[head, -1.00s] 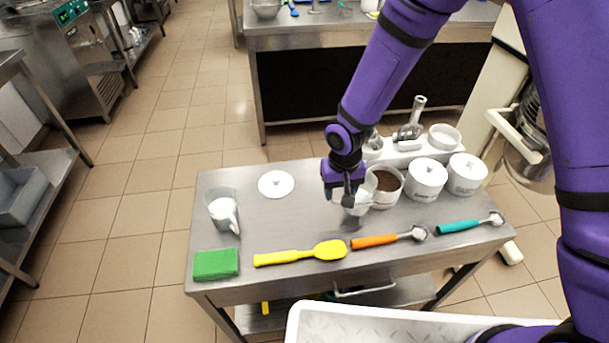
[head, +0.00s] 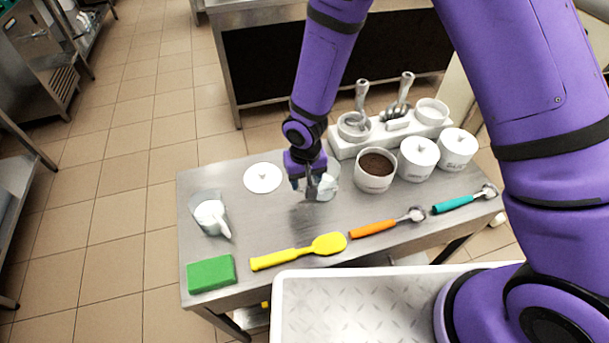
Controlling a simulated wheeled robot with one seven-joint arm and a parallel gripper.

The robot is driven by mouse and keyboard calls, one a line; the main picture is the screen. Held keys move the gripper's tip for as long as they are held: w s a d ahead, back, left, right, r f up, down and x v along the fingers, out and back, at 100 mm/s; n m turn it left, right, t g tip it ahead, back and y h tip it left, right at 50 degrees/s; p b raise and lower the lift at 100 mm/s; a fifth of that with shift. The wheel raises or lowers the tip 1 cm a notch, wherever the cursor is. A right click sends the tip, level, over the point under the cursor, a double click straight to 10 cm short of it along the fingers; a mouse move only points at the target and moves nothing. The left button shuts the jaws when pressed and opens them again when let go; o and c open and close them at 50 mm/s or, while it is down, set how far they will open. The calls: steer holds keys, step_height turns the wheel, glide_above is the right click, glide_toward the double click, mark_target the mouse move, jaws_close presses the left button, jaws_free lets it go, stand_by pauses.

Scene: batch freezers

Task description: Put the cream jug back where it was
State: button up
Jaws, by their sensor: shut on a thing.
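My gripper (head: 311,189) is shut on a clear jug with white contents, the cream jug as far as I can tell (head: 328,183). The gripper partly hides it. It is over the middle of the steel table (head: 265,217), left of an open white pot of brown powder (head: 376,171). I cannot tell whether its base touches the table. A similar clear jug with white contents (head: 210,216) stands at the table's left end, its handle toward the front right.
A white lid (head: 263,178) lies behind and left of my gripper. A green sponge (head: 211,274), yellow spatula (head: 300,252), orange scoop (head: 385,226) and teal scoop (head: 465,199) line the front. Lidded pots (head: 418,158) and a white rack (head: 350,147) stand right and behind.

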steer(key=shift+f, duration=0.1)
steer(key=o, duration=1.2)
step_height(320, 180, up, 12)
